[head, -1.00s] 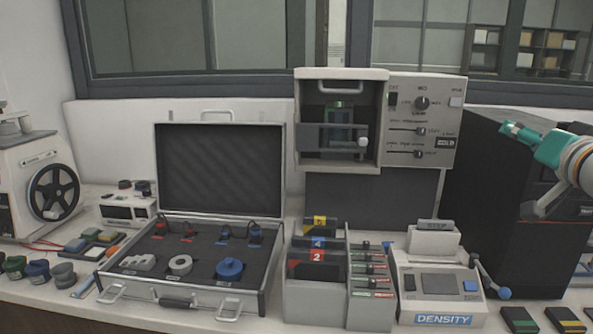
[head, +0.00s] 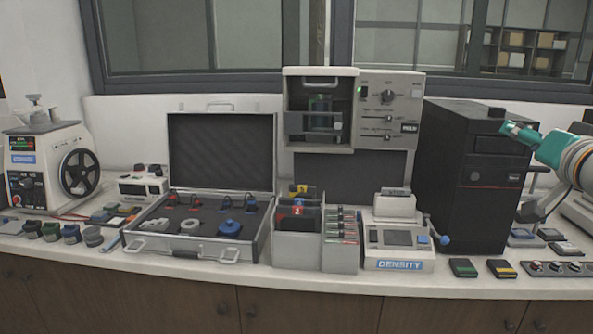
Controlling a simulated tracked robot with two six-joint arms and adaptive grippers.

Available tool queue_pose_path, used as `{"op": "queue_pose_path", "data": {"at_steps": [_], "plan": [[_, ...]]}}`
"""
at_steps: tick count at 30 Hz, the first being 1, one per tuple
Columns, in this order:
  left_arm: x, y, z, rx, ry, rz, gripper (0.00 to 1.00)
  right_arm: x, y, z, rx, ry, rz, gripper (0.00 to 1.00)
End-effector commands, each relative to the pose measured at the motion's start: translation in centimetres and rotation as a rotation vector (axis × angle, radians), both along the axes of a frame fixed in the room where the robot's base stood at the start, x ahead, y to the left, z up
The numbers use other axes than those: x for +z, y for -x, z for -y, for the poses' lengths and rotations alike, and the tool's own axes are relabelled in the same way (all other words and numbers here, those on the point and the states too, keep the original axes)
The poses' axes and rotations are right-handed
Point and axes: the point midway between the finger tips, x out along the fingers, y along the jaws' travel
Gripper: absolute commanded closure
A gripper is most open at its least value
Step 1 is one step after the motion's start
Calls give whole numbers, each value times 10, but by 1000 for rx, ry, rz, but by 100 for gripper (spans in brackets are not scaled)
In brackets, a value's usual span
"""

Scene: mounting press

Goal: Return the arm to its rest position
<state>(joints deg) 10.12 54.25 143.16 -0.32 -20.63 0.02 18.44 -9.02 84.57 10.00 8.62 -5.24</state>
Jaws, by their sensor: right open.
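My right gripper (head: 512,132) shows at the right of the head view, its teal fingers pointing left. It is open and holds nothing that I can see. It hangs in the air in front of the black tower case (head: 465,190), covering part of its upper right side; whether they touch cannot be told. My right arm comes in from the right edge. My left gripper is not in view. The mounting press (head: 320,112) stands at the back centre, with a dark part inside its open chamber and a small green light on its control panel (head: 388,110).
An open case (head: 195,252) with tools stands left of centre, with a reel machine (head: 45,165) farther left. File boxes (head: 297,250) and a DENSITY device (head: 400,250) stand below the press. Small dark blocks (head: 463,268) lie at the front right. The counter's front strip is clear.

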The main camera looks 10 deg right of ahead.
Motion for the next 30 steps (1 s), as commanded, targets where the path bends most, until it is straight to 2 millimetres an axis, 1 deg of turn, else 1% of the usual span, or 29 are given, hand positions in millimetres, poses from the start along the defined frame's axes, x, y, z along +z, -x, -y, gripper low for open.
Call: {"op": "queue_pose_path", "data": {"at_steps": [1,8,11,14,15,17,20,23,24,26,27,29,30], "plan": [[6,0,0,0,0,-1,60,-2,-10,-4,14,-6,-16,36],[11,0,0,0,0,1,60,-38,-48,-19,60,-32,-87,36],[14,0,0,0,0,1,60,-60,-63,-26,82,-44,-129,36],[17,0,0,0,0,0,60,-86,-79,-36,106,-59,-179,36],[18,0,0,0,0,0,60,-99,-86,-41,118,-67,-205,36],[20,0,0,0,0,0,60,-120,-95,-49,137,-78,-243,36],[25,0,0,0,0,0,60,-167,-113,-67,176,-102,-330,36],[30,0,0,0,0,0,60,-226,-127,-93,223,-129,-437,36],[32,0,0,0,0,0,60,-252,-130,-104,244,-140,-482,36],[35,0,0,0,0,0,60,-289,-132,-122,273,-155,-548,36],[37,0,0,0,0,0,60,-314,-132,-135,293,-165,-593,36],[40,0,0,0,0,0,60,-352,-128,-153,322,-179,-661,36],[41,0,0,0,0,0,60,-376,-124,-166,342,-188,-705,36]]}}
